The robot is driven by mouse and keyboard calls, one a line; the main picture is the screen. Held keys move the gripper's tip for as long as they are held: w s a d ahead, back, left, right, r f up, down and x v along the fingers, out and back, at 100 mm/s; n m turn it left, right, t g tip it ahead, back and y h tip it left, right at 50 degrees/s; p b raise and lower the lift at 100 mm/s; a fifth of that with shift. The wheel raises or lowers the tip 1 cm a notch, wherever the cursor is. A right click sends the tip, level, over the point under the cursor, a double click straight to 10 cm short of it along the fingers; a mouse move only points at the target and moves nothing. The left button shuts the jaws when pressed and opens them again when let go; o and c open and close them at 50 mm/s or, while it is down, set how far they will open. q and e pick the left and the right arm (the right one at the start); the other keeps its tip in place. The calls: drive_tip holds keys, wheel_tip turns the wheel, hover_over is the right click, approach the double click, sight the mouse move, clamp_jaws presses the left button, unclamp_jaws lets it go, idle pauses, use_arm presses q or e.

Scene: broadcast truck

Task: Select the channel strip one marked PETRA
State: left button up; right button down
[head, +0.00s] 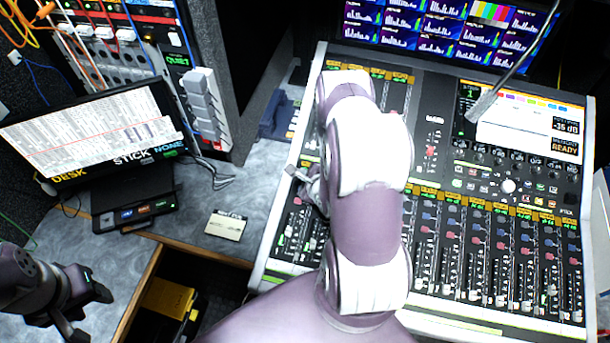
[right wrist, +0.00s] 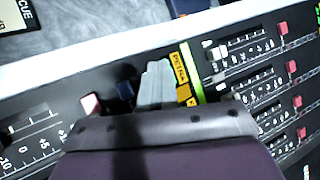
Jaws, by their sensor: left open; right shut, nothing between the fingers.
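The yellow PETRA label (right wrist: 180,70) shows in the right wrist view near the console's edge, with a bright green bar beside it. An amber button (right wrist: 184,94) sits just below the label. My right gripper (right wrist: 153,82) is shut and empty, right beside the label and button; I cannot tell whether it touches the panel. In the head view my right gripper (head: 297,174) is at the left part of the mixing console (head: 285,268), and my right arm hides much of the strips there. My left gripper (head: 86,312) is open and empty at the lower left, away from the console.
A tilted screen (head: 90,130) reading DESK, STICK NONE stands on the left. A small card (head: 226,225) lies on the grey desk (head: 190,220). An open drawer (head: 150,265) is below. Monitors (head: 440,32) and a gooseneck microphone (head: 485,104) are at the back.

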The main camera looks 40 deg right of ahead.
drive_tip(key=shift+r, duration=0.1)
drive_tip(key=shift+a+r+p, duration=0.1)
drive_tip(key=shift+r+p, duration=0.65)
drive_tip(key=r+p, duration=0.4)
drive_tip(key=r, duration=0.1)
drive_tip(key=shift+s+a, duration=0.25)
drive_tip(key=shift+s, duration=0.05)
idle(0.6)
